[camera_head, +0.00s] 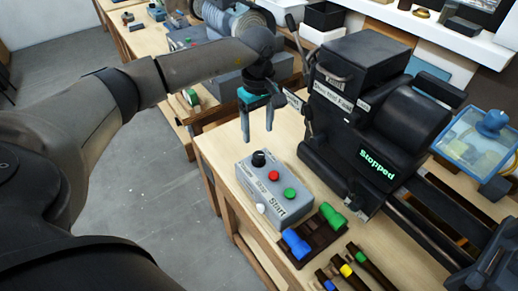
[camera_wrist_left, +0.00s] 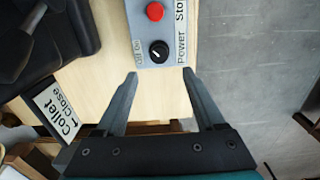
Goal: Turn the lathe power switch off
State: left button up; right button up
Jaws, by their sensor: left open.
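The grey control box (camera_head: 272,196) stands on the wooden bench beside the lathe (camera_head: 362,110). Its black power knob (camera_head: 259,158) is at the far end, with red and green buttons nearer. In the left wrist view the knob (camera_wrist_left: 159,51) has a white mark, with "Power" and Off/On lettering beside it; I cannot tell which setting it points to. My left gripper (camera_head: 258,134) is open and empty, pointing down above the knob. In the left wrist view its fingertips (camera_wrist_left: 160,73) are apart, just short of the knob in the picture. My right gripper is not in view.
The lathe display (camera_head: 377,164) reads "Stopped". A Collet Close label (camera_wrist_left: 58,110) and lever sit close to the gripper on the lathe side. A dark tray (camera_head: 318,236) with blue and green handled tools lies in front of the box. Open floor (camera_head: 165,190) is left of the bench.

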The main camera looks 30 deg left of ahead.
aim_at(258, 155)
pick_arm(q)
notch_tip(258, 155, down, 9)
jog(key=shift+r, duration=0.1)
dwell(0.3)
grip_shut()
dwell(0.5)
